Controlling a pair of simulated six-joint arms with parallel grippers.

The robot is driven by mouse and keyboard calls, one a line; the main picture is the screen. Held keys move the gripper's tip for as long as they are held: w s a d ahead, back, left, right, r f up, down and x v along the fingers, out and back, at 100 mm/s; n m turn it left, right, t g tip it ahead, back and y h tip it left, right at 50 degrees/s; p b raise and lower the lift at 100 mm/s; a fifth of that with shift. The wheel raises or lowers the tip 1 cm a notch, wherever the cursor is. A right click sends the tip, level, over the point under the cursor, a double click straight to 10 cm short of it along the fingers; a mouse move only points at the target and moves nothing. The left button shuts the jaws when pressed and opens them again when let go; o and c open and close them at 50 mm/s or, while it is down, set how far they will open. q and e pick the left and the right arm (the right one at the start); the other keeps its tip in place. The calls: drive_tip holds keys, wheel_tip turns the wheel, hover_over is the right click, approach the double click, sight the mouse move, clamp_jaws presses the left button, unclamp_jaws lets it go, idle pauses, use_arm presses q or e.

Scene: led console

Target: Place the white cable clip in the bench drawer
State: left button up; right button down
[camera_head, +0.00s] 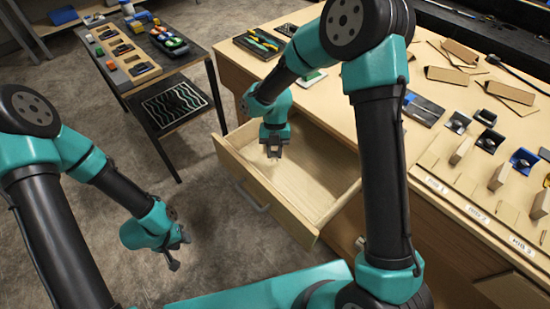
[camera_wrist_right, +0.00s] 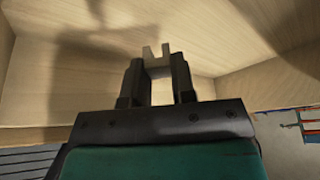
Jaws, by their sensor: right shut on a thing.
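The bench drawer (camera_head: 309,221) is pulled out from the bench and its inside is bare wood. My right gripper (camera_head: 274,152) is above the drawer's left part, pointing down. In the right wrist view my right gripper (camera_wrist_right: 159,72) is shut on the white cable clip (camera_wrist_right: 157,54), a pale forked piece that sticks out past the fingertips. The drawer floor (camera_wrist_right: 190,40) lies beyond it, and the clip appears clear of it. The clip is too small to make out in the head view. My left gripper (camera_head: 180,250) hangs over the floor, left of the drawer, its fingers apart and empty.
The benchtop (camera_head: 330,107) carries cardboard pieces (camera_head: 458,52), a dark tray with tools (camera_head: 262,42) and labelled cable stations (camera_head: 480,210) at right. A low side table (camera_head: 140,55) with trays stands at the back left. Open floor lies between.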

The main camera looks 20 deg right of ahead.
sight(275, 159)
drive_tip(key=shift+f, duration=0.1)
drive_tip(key=shift+f, duration=1.75)
drive_tip(key=shift+f, duration=0.1)
drive_tip(key=c, duration=0.9)
unclamp_jaws()
drive_tip(key=shift+c, duration=0.2)
drive_tip(key=v, duration=1.2)
